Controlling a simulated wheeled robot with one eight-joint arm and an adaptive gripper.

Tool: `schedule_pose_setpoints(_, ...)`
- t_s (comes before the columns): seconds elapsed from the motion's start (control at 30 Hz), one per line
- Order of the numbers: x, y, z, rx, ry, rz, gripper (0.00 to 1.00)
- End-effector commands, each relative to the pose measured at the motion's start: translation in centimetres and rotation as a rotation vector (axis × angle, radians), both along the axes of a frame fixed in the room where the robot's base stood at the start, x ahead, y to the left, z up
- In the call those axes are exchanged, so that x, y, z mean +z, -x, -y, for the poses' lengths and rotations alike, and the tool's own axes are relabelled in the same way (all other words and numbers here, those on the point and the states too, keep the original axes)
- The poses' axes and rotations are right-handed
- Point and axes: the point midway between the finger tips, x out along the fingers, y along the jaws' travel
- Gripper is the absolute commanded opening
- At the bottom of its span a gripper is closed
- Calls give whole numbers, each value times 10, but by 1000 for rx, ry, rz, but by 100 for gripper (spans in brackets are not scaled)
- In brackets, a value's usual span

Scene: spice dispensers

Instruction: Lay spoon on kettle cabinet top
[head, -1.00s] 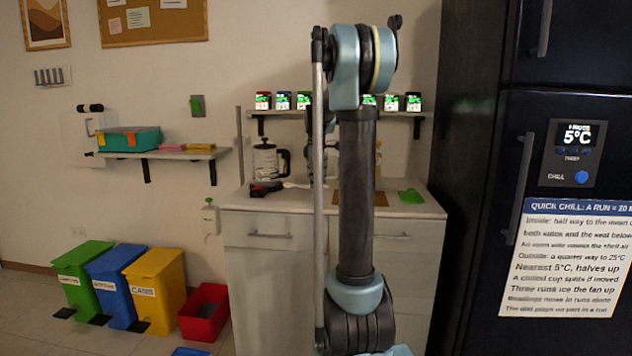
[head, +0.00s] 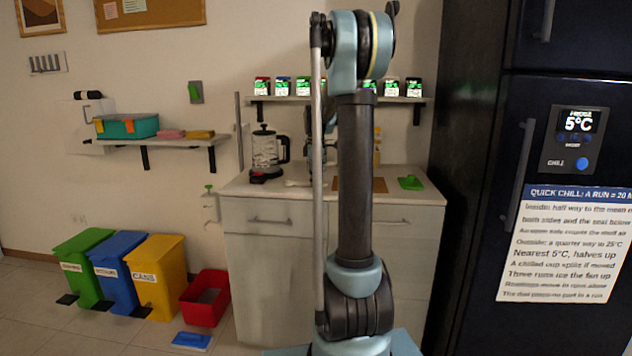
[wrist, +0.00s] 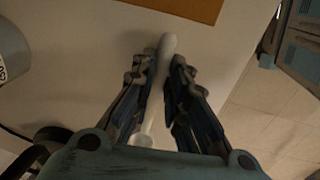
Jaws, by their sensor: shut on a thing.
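A white spoon (wrist: 168,48) lies lengthwise between the fingers of my gripper (wrist: 163,68) in the wrist view. The gripper is shut on it, with the handle end past the fingertips and the wider end (wrist: 145,138) near the palm. Below is the pale top of the kettle cabinet (wrist: 95,45); whether the spoon touches it I cannot tell. In the head view the cabinet top (head: 237,187) carries the glass kettle (head: 265,150) at its left. My arm hides the middle of the top. A small white shape (head: 296,183) lies right of the kettle.
A brown board (head: 377,185) and a green item (head: 410,183) lie on the cabinet top's right side. A shelf of lit dispensers (head: 303,87) hangs above. The dark fridge (head: 480,150) stands at right. Bins (head: 155,275) and a red tub (head: 205,298) are on the floor.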

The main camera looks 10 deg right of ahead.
Motion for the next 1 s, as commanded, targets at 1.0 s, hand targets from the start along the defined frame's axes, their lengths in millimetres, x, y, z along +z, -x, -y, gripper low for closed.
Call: schedule_pose_setpoints(1.0,70,9,-3,0,0,-1,38)
